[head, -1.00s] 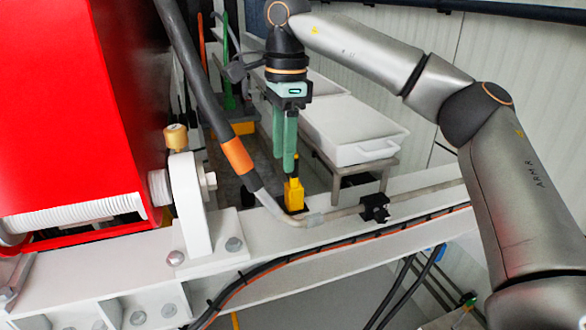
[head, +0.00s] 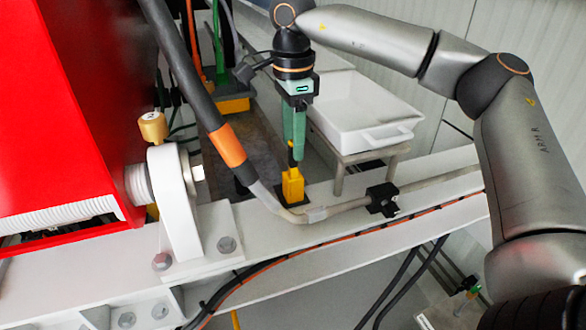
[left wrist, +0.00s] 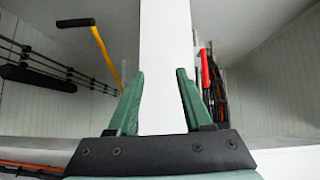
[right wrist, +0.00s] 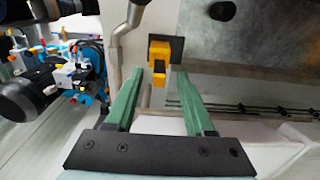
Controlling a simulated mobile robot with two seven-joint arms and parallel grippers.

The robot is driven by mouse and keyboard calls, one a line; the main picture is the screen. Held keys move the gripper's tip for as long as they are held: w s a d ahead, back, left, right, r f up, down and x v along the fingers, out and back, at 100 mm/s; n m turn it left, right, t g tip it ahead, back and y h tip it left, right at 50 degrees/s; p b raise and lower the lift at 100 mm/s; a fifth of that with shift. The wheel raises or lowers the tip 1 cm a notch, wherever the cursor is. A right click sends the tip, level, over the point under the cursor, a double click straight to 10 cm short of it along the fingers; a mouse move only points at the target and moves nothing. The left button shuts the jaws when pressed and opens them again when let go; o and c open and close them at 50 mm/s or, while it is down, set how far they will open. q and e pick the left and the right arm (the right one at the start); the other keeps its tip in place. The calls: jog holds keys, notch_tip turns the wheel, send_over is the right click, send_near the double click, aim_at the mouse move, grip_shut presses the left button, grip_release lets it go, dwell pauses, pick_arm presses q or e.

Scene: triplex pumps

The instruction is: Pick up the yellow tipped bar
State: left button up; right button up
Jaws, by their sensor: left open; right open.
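A yellow block-shaped tip (head: 292,186) with a dark part above it stands upright at a black plate on the white beam. It also shows in the right wrist view (right wrist: 159,52), between and beyond the fingertips. My right gripper (head: 292,150) is open and points down just above the yellow tip; its fingers (right wrist: 160,74) straddle the tip in view, and I cannot tell whether they touch it. My left gripper (left wrist: 161,72) is open and empty, facing a white beam. The length of bar below the tip is hidden.
A grey hose with an orange band (head: 228,146) runs close left of the yellow tip. A black clamp (head: 382,200) sits to its right. A white bracket (head: 175,200) and a red housing (head: 60,110) stand left. A white tray (head: 362,120) lies behind.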

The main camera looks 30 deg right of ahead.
aim_at(293, 161)
jog(key=shift+f+p, duration=0.4)
jog(key=shift+f, duration=2.25)
grip_shut()
jog(key=shift+r, duration=0.1)
